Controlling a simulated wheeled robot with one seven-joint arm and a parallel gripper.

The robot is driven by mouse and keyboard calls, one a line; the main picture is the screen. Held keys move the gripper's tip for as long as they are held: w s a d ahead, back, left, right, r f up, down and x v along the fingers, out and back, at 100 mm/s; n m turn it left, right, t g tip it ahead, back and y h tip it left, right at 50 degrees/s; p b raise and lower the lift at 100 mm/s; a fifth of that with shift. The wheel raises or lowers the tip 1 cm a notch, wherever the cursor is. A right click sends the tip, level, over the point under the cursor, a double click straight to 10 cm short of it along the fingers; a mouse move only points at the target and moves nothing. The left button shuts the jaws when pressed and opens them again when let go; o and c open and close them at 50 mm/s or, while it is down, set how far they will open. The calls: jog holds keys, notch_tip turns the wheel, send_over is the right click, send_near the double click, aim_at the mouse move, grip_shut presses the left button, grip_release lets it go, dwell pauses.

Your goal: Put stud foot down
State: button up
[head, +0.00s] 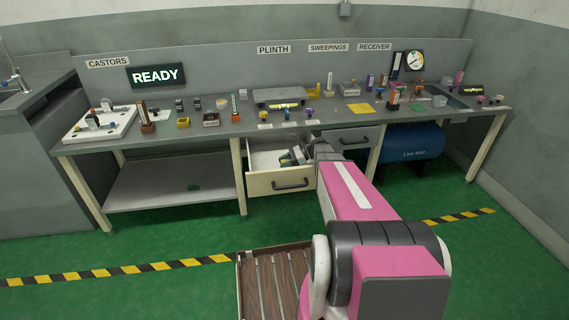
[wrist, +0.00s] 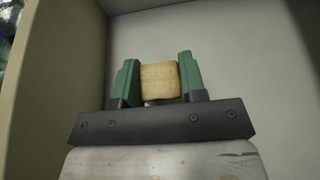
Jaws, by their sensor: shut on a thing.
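My gripper (wrist: 158,72) has green fingers and is shut on a tan, squarish block with rounded edges, which I take to be the stud foot (wrist: 160,84). A small dark and light part shows just under it. In the head view my gripper (head: 292,156) is inside the open pale drawer (head: 265,183) under the bench, and my arm hides part of it. The held piece cannot be made out there. In the wrist view the drawer's pale walls surround the fingers. I cannot tell whether the piece touches the drawer floor.
The grey bench top (head: 235,128) above the drawer carries many small parts, a white tray (head: 92,128) at left and a raised plinth (head: 283,96). A second drawer (head: 352,140) is to the right of my arm. A blue tank (head: 412,146) stands under the bench.

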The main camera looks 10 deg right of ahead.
jog(key=o, duration=0.9)
jog(key=shift+o, duration=0.2)
jog(key=shift+d+r, duration=0.1)
jog(key=shift+r, duration=0.1)
jog(key=v, duration=0.7)
jog(key=shift+d, duration=0.15)
